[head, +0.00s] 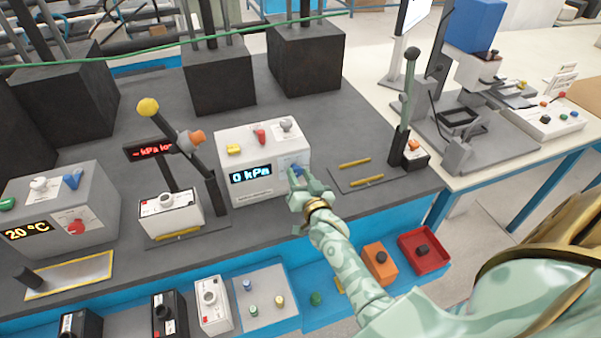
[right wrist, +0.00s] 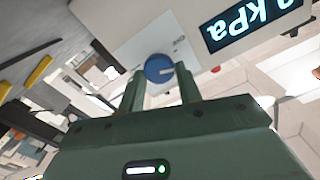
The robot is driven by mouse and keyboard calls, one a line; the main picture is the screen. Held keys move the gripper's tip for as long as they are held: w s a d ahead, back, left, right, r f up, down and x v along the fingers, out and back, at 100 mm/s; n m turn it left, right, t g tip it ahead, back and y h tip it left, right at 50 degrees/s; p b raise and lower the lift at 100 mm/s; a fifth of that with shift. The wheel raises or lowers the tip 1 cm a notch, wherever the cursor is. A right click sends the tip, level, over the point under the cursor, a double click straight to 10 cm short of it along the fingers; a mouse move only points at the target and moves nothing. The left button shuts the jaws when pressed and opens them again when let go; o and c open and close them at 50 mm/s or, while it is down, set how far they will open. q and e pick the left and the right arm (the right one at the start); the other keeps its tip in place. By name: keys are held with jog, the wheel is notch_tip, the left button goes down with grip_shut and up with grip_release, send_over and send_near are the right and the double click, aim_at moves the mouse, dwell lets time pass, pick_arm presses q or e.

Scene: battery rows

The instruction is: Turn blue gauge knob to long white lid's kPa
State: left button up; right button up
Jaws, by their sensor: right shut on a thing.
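The grey-white gauge box (head: 262,140) stands on the dark bench in the head view, and its lit display (head: 250,174) reads 0 kPa. Its blue knob (right wrist: 158,68), with a pale pointer line, shows in the right wrist view, on a light dial plate. My right gripper (head: 296,182) is at the box's front, right of the display, shut on the blue knob; its fingers (right wrist: 160,88) sit at either side of it. A battery with a long white lid (head: 168,203) stands left of the box, under a lever. Its label is too small to read. My left gripper is out of view.
A lever with a yellow ball (head: 148,106) leans over the white-lidded battery. A box reading 20 °C (head: 90,185) is at left. Another tall lever (head: 410,85) stands at right. Smaller batteries and bins, including a red one (head: 433,263), line the front.

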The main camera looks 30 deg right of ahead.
jog(key=m+p, duration=0.1)
jog(key=m, duration=0.2)
jog(key=shift+m+p, duration=0.35)
jog(key=shift+m, duration=0.05)
jog(key=shift+f+m+p, duration=0.15)
jog(key=shift+m+p, duration=0.35)
jog(key=shift+m, duration=1.4)
jog(key=o, duration=0.9)
jog(key=p+v, duration=0.2)
jog(key=v, duration=1.4)
jog(key=shift+s+d, duration=0.1)
jog(key=shift+s, duration=0.15)
